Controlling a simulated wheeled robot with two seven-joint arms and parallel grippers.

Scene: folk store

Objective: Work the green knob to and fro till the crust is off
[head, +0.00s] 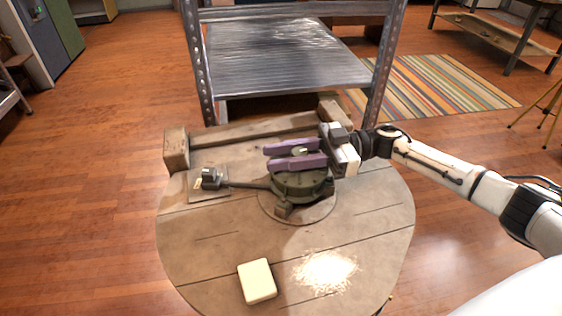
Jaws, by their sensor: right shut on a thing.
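My right gripper (268,156) reaches in from the right over the round table, with its purple fingers shut on the green knob (299,151). Only the knob's top shows between the fingers. The knob sits on a dark green round device (300,185) on a round base plate. A dark arm (248,185) runs left from the device to a small dark block on a flat plate (209,184). I cannot make out a crust on the device. My left gripper is not in view.
A cream block (257,281) and a patch of pale shavings (325,271) lie on the front of the wooden table (200,250). Wooden beams (250,138) edge its back. A metal shelf rack (285,65) stands behind. The table's left front is clear.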

